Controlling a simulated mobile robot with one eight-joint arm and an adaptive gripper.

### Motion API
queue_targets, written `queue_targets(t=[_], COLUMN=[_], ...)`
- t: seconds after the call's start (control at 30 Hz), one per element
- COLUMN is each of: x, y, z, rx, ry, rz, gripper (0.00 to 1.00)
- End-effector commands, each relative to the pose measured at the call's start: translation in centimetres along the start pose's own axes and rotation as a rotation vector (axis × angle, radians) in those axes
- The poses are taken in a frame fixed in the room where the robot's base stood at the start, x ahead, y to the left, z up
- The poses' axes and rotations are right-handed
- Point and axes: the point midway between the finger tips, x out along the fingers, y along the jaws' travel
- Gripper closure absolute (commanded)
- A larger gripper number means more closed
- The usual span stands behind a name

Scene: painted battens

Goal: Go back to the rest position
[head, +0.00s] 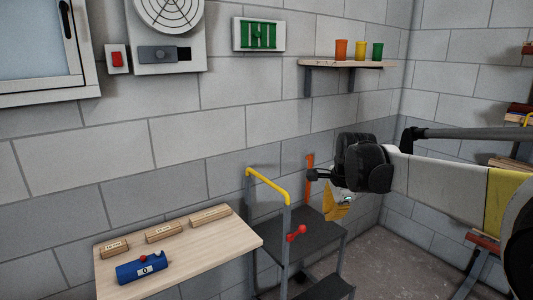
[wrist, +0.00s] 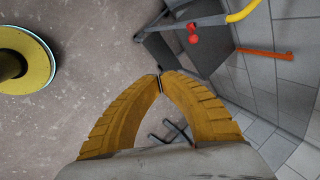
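My arm reaches in from the right side of the head view. My gripper (head: 338,212) has yellow fingers and hangs in front of the dark stepped platform, well to the right of the table. In the wrist view the two ridged fingers of my gripper (wrist: 160,83) meet at their tips. Nothing is held at the tips. Grey floor and thin black bars show in the gap behind them.
A wooden table (head: 190,262) carries several labelled battens (head: 163,232) and a blue device (head: 142,268). A step platform (head: 310,235) has a yellow-topped rail (head: 268,185) and red knob (head: 297,233). A wall shelf (head: 345,63) holds three cups. A round yellow object (wrist: 40,78) stands on open floor.

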Motion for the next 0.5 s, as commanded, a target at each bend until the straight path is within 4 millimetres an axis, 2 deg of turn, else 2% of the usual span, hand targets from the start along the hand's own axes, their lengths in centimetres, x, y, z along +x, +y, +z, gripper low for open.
queue_targets(t=[0.03,0.1,0.23,0.37,0.5], x=[-1.7,-3.7,-6.6,-8.1,-8.2], y=[2.1,4.9,10.7,17.0,23.4], z=[0.3,0.6,1.3,1.9,2.5], rx=[-0.095,-0.246,-0.529,-0.812,-1.099], ry=[0.005,0.017,0.046,0.084,0.133], rz=[-0.014,-0.034,-0.067,-0.093,-0.112], gripper=[1.0,1.0,1.0,1.0,1.0])
